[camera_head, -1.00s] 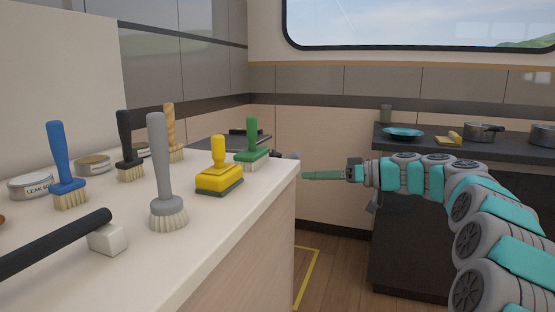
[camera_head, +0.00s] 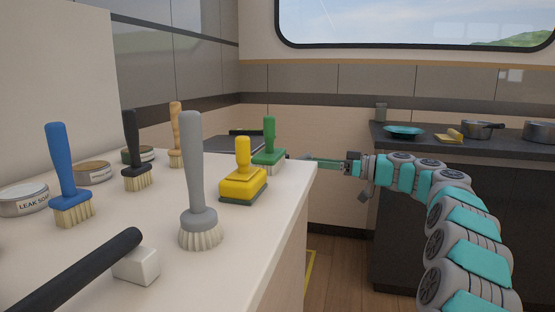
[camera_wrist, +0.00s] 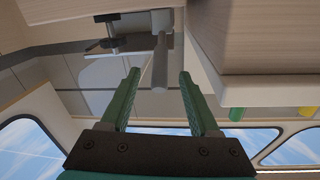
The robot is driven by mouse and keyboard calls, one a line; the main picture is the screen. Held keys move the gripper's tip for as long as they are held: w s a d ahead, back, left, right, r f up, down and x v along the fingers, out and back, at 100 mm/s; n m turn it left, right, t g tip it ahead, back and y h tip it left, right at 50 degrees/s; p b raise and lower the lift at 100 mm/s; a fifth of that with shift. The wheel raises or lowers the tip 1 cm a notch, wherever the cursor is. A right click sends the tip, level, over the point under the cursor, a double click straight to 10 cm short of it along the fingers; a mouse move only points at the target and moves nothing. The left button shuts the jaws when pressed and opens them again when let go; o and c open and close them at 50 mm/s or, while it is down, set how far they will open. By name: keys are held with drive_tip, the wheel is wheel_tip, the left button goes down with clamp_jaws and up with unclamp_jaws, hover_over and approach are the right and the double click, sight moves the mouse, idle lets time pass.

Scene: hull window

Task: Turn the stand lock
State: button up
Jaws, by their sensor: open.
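My gripper (camera_wrist: 159,75) is open in the wrist view, its two green fingers apart. A grey rod or lever (camera_wrist: 160,52) hangs from a pale block and reaches towards the gap between the fingertips. I take it for the stand lock, but cannot be sure. It does not look gripped. A black clamp-like fitting (camera_wrist: 118,42) is beside it. In the head view my gripper (camera_head: 312,161) is at the far right corner of the pale counter (camera_head: 262,215), its fingertips partly hidden near the green brush (camera_head: 269,145). The lock cannot be made out there.
On the counter stand a grey brush (camera_head: 198,185), a yellow brush (camera_head: 243,178), a blue brush (camera_head: 66,180), a black brush (camera_head: 134,150) and several tins. A black-handled tool (camera_head: 136,265) lies in front. A dark kitchen unit (camera_head: 430,200) with pans is at right.

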drive_tip(key=shift+p+x, duration=0.7)
drive_tip(key=shift+x, duration=3.25)
clamp_jaws()
